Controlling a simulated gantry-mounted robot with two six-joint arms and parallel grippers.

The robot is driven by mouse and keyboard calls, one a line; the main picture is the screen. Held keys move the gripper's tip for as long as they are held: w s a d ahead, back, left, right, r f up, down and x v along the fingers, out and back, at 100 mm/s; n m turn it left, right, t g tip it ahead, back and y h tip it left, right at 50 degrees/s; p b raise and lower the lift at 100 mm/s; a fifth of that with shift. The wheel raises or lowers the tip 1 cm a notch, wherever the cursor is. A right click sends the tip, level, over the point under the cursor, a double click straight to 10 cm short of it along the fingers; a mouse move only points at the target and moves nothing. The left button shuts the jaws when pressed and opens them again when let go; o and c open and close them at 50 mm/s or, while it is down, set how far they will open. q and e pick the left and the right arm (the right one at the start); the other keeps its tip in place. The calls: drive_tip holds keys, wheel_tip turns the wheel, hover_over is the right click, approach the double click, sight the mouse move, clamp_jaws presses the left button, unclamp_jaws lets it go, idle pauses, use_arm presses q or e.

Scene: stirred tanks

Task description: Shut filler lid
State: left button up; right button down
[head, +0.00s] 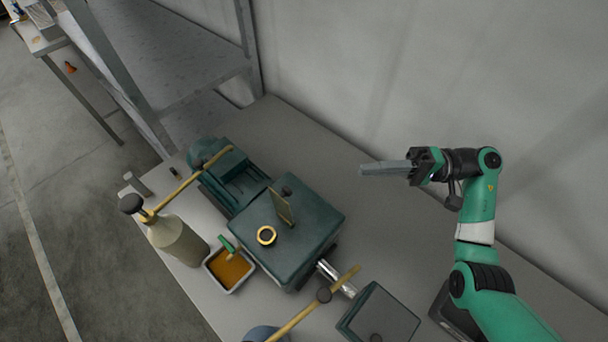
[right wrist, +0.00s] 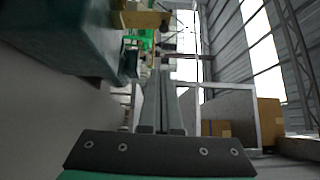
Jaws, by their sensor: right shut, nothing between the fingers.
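The green gearbox-like housing (head: 312,225) stands on the bench. On its top, a thin olive-yellow plate, which looks like the filler lid (head: 283,207), stands upright, open. Beside it is a yellow ring around a dark filler opening (head: 266,236), uncovered. My right gripper (head: 364,169) is shut and empty, to the right of the housing and apart from the lid, its fingers pointing left. In the right wrist view the shut fingers (right wrist: 161,72) point ahead, with a dark green body, probably the housing, at upper left. My left gripper is not in view.
A ribbed green motor (head: 234,180), a pump bottle (head: 178,239) and a tray of amber liquid (head: 229,269) lie left of the housing. A yellow lever (head: 313,303) crosses the shaft in front. The wall (head: 450,80) rises behind; the bench behind the housing is clear.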

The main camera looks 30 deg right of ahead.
sight(286, 203)
drive_tip(key=s+a+p+x, duration=0.1)
drive_tip(key=s+p+x, duration=0.1)
drive_tip(key=x, duration=1.1)
drive_tip(key=shift+s+r+p, duration=0.25)
drive_tip(key=shift+p, duration=0.25)
drive_tip(key=shift+a, duration=0.15)
